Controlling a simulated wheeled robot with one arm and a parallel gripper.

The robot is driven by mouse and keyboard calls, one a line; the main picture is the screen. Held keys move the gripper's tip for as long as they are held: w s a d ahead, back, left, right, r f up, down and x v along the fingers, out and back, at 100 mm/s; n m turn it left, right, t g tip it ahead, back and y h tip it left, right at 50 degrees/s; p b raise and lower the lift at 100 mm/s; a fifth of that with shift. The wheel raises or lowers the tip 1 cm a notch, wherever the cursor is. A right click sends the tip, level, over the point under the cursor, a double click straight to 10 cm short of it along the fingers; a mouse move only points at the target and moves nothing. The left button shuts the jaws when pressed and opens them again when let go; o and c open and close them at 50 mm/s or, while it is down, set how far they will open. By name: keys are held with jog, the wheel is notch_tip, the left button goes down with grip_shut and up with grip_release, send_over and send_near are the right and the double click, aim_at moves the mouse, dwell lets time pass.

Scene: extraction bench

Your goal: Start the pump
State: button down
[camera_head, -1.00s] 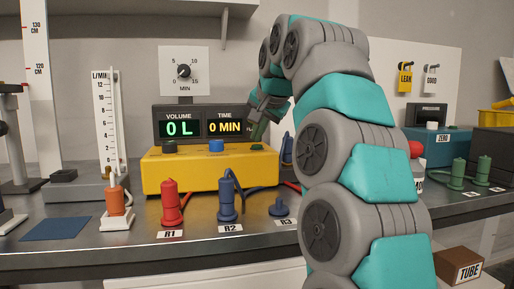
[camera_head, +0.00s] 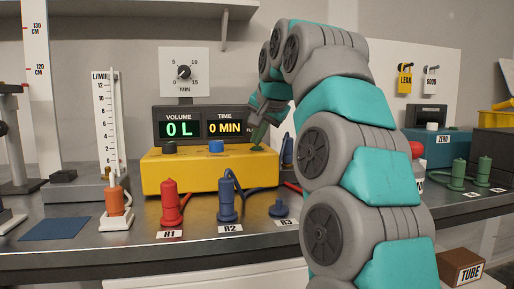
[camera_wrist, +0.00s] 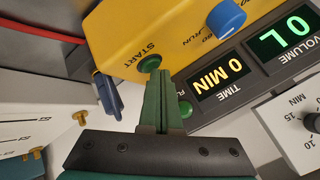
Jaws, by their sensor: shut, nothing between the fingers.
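The yellow pump box (camera_head: 200,172) stands on the bench with a blue knob (camera_head: 216,146) on its top. In the wrist view, the green START button (camera_wrist: 150,63) sits on the yellow top (camera_wrist: 175,35), beside its printed label. My gripper (camera_wrist: 157,78) is shut and empty. Its dark green fingertips are right by the START button; I cannot tell whether they touch it. In the head view my gripper (camera_head: 259,142) is over the right end of the box, hiding the button. The display (camera_head: 203,125) reads VOLUME 0 L and TIME 0 MIN.
A second green round part (camera_wrist: 184,108) lies beside the fingers, by the display. Red R1 (camera_head: 171,205) and blue R2 (camera_head: 227,200) plugs stand in front of the box. A flow tube (camera_head: 106,125) stands at left. A blue connector (camera_wrist: 108,95) is near the box's end.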

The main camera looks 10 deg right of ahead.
aim_at(257, 148)
dwell(0.4)
jog(key=shift+r+p, duration=0.75)
jog(key=shift+p, duration=0.05)
jog(key=shift+r, duration=0.1)
notch_tip(257, 148, up, 2)
jog(key=shift+r+p, duration=0.25)
jog(key=shift+p, duration=0.95)
jog(key=shift+w+r, duration=0.15)
jog(key=shift+r, duration=0.75)
jog(key=shift+r+p, duration=0.3)
